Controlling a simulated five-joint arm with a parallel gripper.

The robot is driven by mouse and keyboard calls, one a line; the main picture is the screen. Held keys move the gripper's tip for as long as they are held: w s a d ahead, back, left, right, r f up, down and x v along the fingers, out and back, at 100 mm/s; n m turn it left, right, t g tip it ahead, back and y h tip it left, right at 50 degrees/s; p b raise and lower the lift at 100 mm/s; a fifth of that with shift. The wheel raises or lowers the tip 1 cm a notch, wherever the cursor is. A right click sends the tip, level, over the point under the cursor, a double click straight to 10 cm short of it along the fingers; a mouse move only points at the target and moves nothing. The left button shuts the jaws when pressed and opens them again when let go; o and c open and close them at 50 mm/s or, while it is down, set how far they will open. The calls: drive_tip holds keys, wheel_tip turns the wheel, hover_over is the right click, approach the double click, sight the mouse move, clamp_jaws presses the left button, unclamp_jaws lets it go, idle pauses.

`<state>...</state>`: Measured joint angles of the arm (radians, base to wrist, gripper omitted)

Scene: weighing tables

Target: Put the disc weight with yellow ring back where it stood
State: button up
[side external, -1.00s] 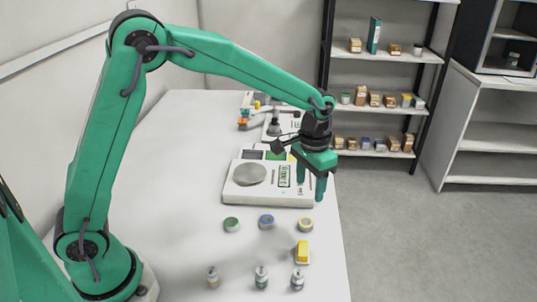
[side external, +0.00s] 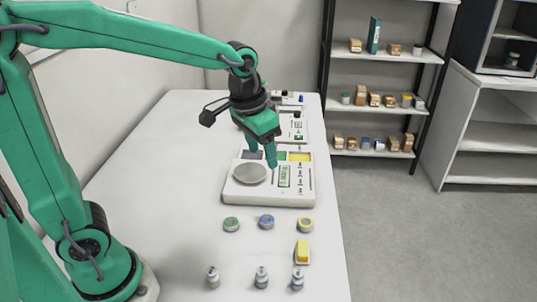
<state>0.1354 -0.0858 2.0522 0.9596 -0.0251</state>
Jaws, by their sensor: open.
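The disc weight with yellow ring (side external: 306,225) lies on the white table at the right end of a row of discs. A green-ringed disc (side external: 231,224) and a blue-ringed disc (side external: 266,221) lie to its left. The scale (side external: 268,199) stands behind them, with an empty round metal pan (side external: 250,173). My gripper (side external: 263,158) is open, pointing down over the back part of the scale, with nothing seen between its fingers. It hides part of the scale's back.
A yellow block (side external: 302,251) lies in front of the yellow-ringed disc. Several small bottles (side external: 261,278) stand near the front. Another device (side external: 297,127) is behind the scale. The table's right edge is close to the discs; the left side is clear.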

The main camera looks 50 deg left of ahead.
drive_tip(key=s+a+r+t, duration=0.1)
drive_tip(key=s+a, duration=0.1)
drive_tip(key=s, duration=0.5)
drive_tip(key=s+a+n+t, duration=0.1)
drive_tip(key=s+a+t, duration=0.1)
drive_tip(key=s, duration=0.5)
drive_tip(key=shift+a+r, duration=0.4)
drive_tip(key=shift+a, duration=0.1)
idle(0.4)
